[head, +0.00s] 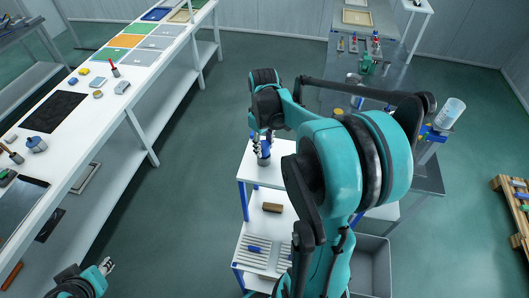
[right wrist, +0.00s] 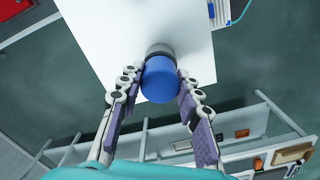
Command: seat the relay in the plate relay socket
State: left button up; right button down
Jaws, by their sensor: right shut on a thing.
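My right gripper (head: 263,143) is over the top shelf of a white stand with blue posts. In the right wrist view its two fingers (right wrist: 160,72) are on either side of a blue round thing (right wrist: 160,82) with a grey end, and are shut on it. It also shows in the head view as a small blue-grey thing (head: 264,157) at the shelf. I cannot tell whether it is the relay, or whether it touches the shelf. I cannot make out a plate relay socket. My left gripper (head: 106,265) is at the bottom left, small and partly cut off.
The white stand (head: 247,176) has a brown block (head: 272,208) on its middle shelf and a slotted rack (head: 262,262) below. A grey bin (head: 370,262) stands beside it. A long white bench (head: 98,125) with coloured panels and small parts runs along the left. Floor between is clear.

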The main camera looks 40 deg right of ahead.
aim_at(264, 145)
jog(key=shift+r+p, duration=1.4)
jog(key=shift+r, duration=0.65)
jog(key=shift+r+p, duration=1.75)
jog(key=shift+r, duration=0.8)
jog(key=c, duration=2)
grip_release()
grip_shut()
jog(key=shift+f, duration=0.15)
